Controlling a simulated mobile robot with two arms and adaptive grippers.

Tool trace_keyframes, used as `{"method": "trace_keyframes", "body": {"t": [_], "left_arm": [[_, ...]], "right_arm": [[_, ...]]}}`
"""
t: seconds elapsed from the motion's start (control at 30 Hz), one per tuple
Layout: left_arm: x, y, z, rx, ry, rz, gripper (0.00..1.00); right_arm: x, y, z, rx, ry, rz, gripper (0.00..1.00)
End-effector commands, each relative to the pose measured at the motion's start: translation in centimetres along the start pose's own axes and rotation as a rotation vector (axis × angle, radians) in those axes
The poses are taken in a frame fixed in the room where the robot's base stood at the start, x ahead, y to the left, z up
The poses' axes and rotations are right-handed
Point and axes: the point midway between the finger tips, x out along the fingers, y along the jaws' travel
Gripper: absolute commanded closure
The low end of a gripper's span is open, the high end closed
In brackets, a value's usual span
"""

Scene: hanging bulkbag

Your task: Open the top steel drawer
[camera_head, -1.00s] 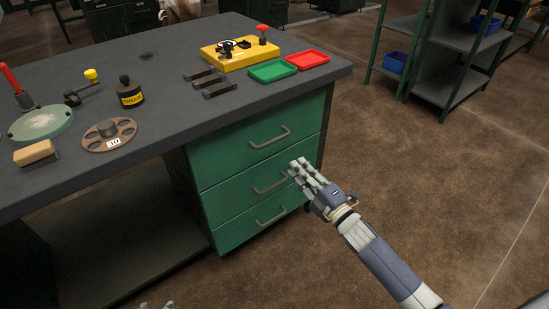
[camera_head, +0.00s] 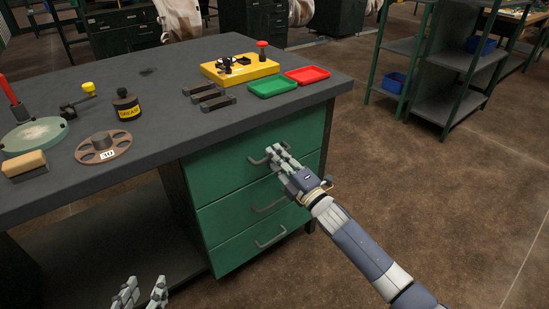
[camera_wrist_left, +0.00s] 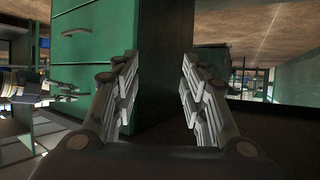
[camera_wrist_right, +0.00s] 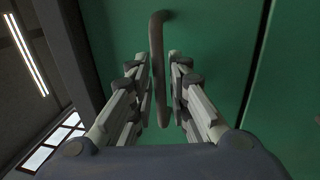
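The top steel drawer (camera_head: 222,168) is the uppermost of three green drawers under the bench and looks closed. Its grey bar handle (camera_head: 256,160) is partly hidden by my right gripper (camera_head: 275,152). In the right wrist view the handle (camera_wrist_right: 158,50) stands between the two finger sets of my right gripper (camera_wrist_right: 162,58). These fingers are partly apart, with a narrow gap visible beside the bar; firm contact is not clear. My left gripper (camera_head: 145,281) is open and empty at the bottom of the head view, left of the drawers. The left wrist view shows its fingers (camera_wrist_left: 158,62) spread.
The benchtop (camera_head: 160,80) holds a yellow fixture (camera_head: 240,68), green (camera_head: 272,87) and red (camera_head: 307,75) trays, a grease can (camera_head: 126,105) and other tools. A shelf rack (camera_head: 440,65) stands at the right. The floor (camera_head: 440,180) right of the drawers is clear.

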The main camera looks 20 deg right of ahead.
Motion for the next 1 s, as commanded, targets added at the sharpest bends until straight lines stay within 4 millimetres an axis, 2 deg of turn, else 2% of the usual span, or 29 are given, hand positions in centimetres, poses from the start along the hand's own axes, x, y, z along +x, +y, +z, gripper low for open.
{"method": "trace_keyframes", "body": {"t": [0.13, 0.4, 0.47, 0.5, 0.8, 0.87, 1.0], "left_arm": [[0.1, 0.1, -0.6, 0.000, 0.030, 0.002, 0.60], [0.1, 0.1, -0.7, 0.000, 0.034, 0.002, 0.60], [0.1, 0.1, -0.7, 0.000, 0.034, 0.002, 0.60], [0.1, 0.1, -0.7, 0.000, 0.034, 0.002, 0.60], [0.1, 0.1, -0.6, 0.000, 0.026, 0.002, 0.60], [0.0, 0.1, -0.4, 0.000, 0.011, 0.001, 0.60], [-0.6, -0.3, 1.9, -0.001, -0.098, -0.007, 0.60]], "right_arm": [[0.6, -0.1, -0.1, 0.001, 0.001, -0.001, 0.83], [0.7, 0.0, -0.1, 0.001, 0.001, -0.001, 0.83], [0.7, 0.0, -0.1, 0.001, 0.000, -0.001, 0.97], [0.7, 0.0, 0.0, 0.001, 0.000, -0.001, 1.00], [0.6, 0.0, 0.0, 0.001, 0.000, -0.002, 1.00], [0.4, 0.0, 0.0, 0.001, 0.000, -0.002, 1.00], [-0.2, 0.2, 0.0, 0.000, 0.000, -0.004, 1.00]]}}
